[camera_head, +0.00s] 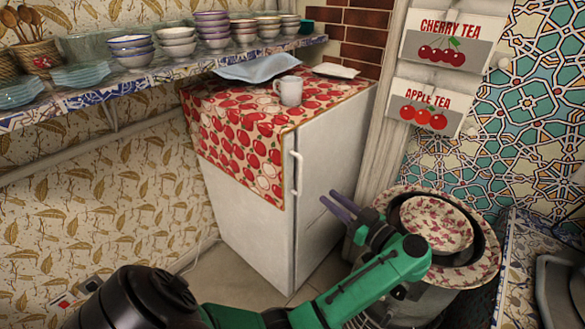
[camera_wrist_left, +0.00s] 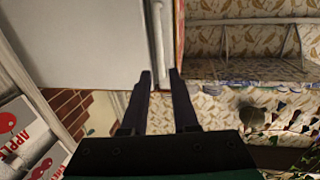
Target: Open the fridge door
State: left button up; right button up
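The white fridge (camera_head: 335,150) stands against the wall, and its door looks shut. Its pale vertical handle (camera_head: 296,174) is on the left edge of the door. In the wrist view the handle (camera_wrist_left: 161,30) lies ahead of my left gripper (camera_wrist_left: 159,78), in line with the gap between the fingers. In the head view my left gripper (camera_head: 338,207) is to the right of the handle, in front of the door. Its two dark fingers are apart with nothing between them, and they do not appear to touch the handle. My right gripper is not in view.
A red-patterned cloth (camera_head: 240,130), a white mug (camera_head: 289,90) and a blue tray (camera_head: 258,69) are on the fridge. A patterned bowl (camera_head: 437,225) stands right of my gripper. A shelf (camera_head: 150,80) with several bowls runs along the wall. Some floor (camera_head: 240,273) is clear.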

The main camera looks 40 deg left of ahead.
pick_arm(q)
jog(key=a, duration=0.4)
jog(key=p, duration=0.1)
send_over(300, 192)
jog(key=shift+w+a+r, duration=0.1)
jog(key=shift+w+a, duration=0.1)
jog(key=shift+w, duration=0.05)
jog(key=c, duration=0.4)
grip_shut()
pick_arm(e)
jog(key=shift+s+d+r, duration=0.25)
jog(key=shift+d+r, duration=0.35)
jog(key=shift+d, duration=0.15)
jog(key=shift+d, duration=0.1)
